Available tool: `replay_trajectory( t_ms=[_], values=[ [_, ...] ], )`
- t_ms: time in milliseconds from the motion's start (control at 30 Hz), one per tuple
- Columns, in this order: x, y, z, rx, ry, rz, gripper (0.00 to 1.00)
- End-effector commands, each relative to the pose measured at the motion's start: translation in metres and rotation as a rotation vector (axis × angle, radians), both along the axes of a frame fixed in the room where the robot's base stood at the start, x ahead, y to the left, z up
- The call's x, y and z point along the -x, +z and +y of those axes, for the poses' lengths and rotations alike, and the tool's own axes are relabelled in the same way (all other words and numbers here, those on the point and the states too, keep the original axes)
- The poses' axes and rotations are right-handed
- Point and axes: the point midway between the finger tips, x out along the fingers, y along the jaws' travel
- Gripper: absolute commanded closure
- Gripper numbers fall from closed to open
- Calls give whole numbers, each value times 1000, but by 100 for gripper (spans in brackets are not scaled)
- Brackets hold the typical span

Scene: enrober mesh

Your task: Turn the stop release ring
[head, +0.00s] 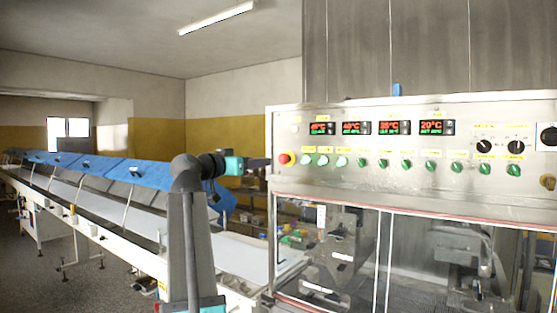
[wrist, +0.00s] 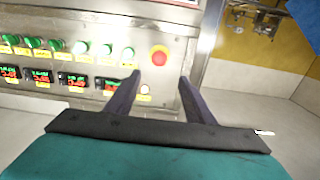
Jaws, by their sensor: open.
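The red stop button (head: 286,159) with its yellow surround is at the left end of the control panel in the head view. In the wrist view the red stop button (wrist: 159,56) shows just beyond the fingertips, roughly centred between them. A separate release ring cannot be made out. My gripper (wrist: 159,79) is open and empty, with its two dark fingers spread and pointing toward the panel. In the head view my gripper (head: 258,162) is to the left of the button, apart from it.
The metal control panel (head: 400,185) carries several green knobs, white buttons and red displays. Below it are glazed doors (head: 340,262). A long conveyor (head: 130,212) with blue covers (head: 85,165) runs off to the left. In the wrist view, open room lies right of the panel edge.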

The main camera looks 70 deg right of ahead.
Motion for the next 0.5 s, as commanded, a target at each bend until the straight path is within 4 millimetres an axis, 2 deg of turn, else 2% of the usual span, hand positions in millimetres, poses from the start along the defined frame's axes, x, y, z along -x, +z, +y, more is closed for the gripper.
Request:
replay_trajectory(
  t_ms=[500],
  values=[
    [2,2,-5,1,-2,0,51]
  ],
)
